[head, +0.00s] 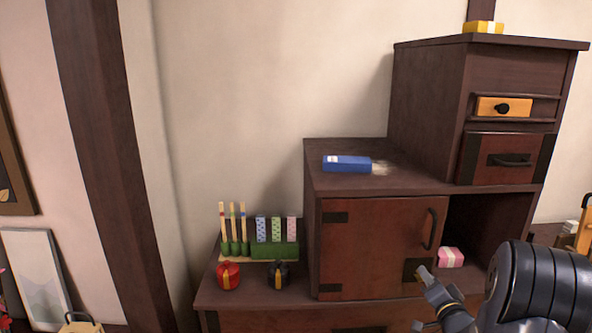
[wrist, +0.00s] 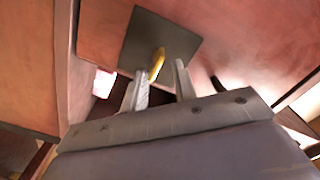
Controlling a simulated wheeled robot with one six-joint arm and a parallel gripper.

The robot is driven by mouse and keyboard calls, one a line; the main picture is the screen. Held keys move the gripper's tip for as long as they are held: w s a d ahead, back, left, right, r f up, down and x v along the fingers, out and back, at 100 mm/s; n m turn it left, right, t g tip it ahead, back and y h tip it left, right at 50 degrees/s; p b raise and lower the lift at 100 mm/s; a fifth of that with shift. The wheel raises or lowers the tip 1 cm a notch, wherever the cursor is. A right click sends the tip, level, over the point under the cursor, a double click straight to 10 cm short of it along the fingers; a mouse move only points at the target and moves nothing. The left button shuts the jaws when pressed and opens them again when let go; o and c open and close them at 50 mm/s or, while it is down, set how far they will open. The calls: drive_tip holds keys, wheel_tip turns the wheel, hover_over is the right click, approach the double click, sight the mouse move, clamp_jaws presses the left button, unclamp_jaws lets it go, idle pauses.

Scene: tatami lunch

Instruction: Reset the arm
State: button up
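My gripper (head: 420,298) is low at the right of the head view, in front of the lower right corner of the brown cabinet door (head: 375,240). Its two fingers are spread apart. In the wrist view my gripper (wrist: 159,70) faces reddish wood and a dark square plate (wrist: 150,25). A small yellow piece (wrist: 157,62) shows between the fingers there; I cannot tell what it is or whether it touches them. My dark ribbed arm fills the lower right corner of the head view.
Right of the door is an open compartment with a pink and white box (head: 451,257). A blue box (head: 347,163) lies on the cabinet top. A rack (head: 275,248), a red pot (head: 228,275) and a black pot (head: 279,274) stand at left. A small drawer (head: 503,107) is upper right.

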drive_tip(key=n, duration=0.6)
drive_tip(key=a+n, duration=0.1)
drive_tip(key=n, duration=0.2)
drive_tip(key=shift+r+n+p, duration=0.3)
drive_tip(key=shift+n+p, duration=0.1)
drive_tip(key=shift+s, duration=1.1)
